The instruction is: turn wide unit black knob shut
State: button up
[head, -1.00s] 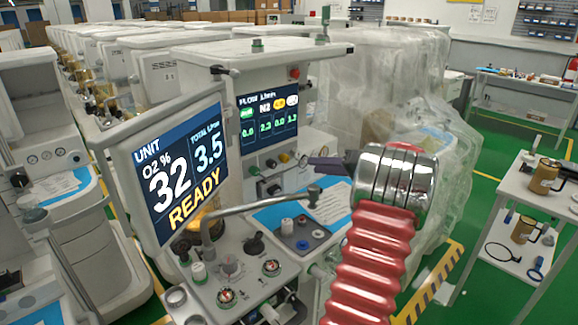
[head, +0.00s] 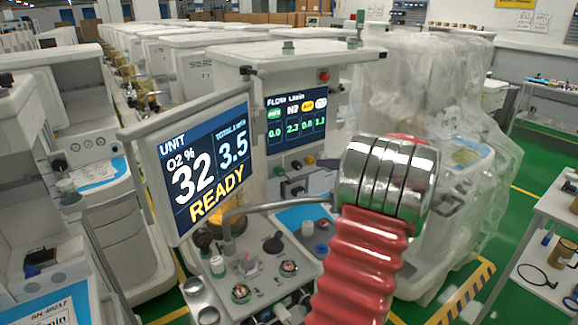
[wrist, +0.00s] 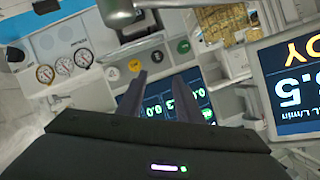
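The unit in front of me has a tilted READY screen (head: 205,165) and a flow display (head: 296,117). Below the flow display is a row of small knobs: green (head: 278,170), black (head: 296,165) and yellow (head: 309,160). In the wrist view the black knob (wrist: 158,56) sits between the yellow knob (wrist: 135,66) and the green knob (wrist: 183,46). My gripper (wrist: 152,80) is open and empty, its two dark fingers apart and pointing towards the black and yellow knobs. I see no contact. In the head view its fingers (head: 328,163) are mostly hidden behind my arm.
The lower deck holds another black knob (head: 273,243) and gauges. A plastic-wrapped unit (head: 430,100) stands right.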

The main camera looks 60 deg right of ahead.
aim_at(300, 165)
jog(key=shift+w+d+f+n, duration=0.15)
jog(key=shift+f+n, duration=0.15)
jog(key=shift+n, duration=0.1)
jog(key=shift+w, duration=0.15)
jog(key=x, duration=1.3)
jog(key=shift+w+d+f, duration=0.15)
jog(key=shift+d+f, duration=0.1)
jog(key=shift+d, duration=0.05)
jog(key=shift+c, duration=0.3)
